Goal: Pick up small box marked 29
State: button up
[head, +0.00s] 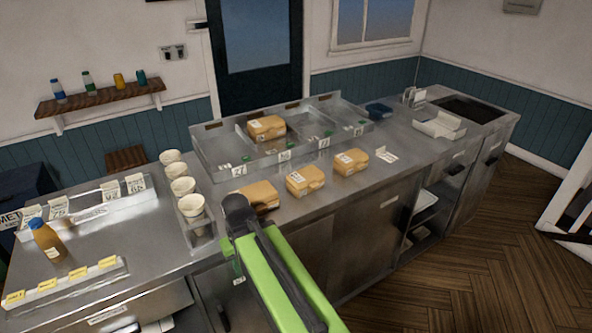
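Several small tan boxes with white labels are in the head view; the numbers on them are too small to read. Three stand in a row on the steel counter: a left box (264,194), a middle box (305,180) and a right box (351,161). Another box (266,128) sits in the compartmented steel tray (222,152) behind them. My gripper (236,205) is the dark end of the green arm, just left of the left box and partly covering it. The fingers cannot be made out, and whether they touch that box is unclear.
Stacked cups (181,187) stand in a holder left of my gripper. A sauce bottle (46,240) and label racks are farther left. A white card (386,155) lies right of the boxes. A paper-lined tray (440,125) is at the right. Bare counter lies between.

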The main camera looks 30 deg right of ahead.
aim_at(345, 173)
jog(key=u, duration=1.1)
jog(key=k, duration=0.15)
jog(key=u, duration=1.9)
jog(key=k, duration=2.05)
jog(key=z, duration=1.3)
jog(key=i, duration=1.05)
jog(key=u, duration=0.1)
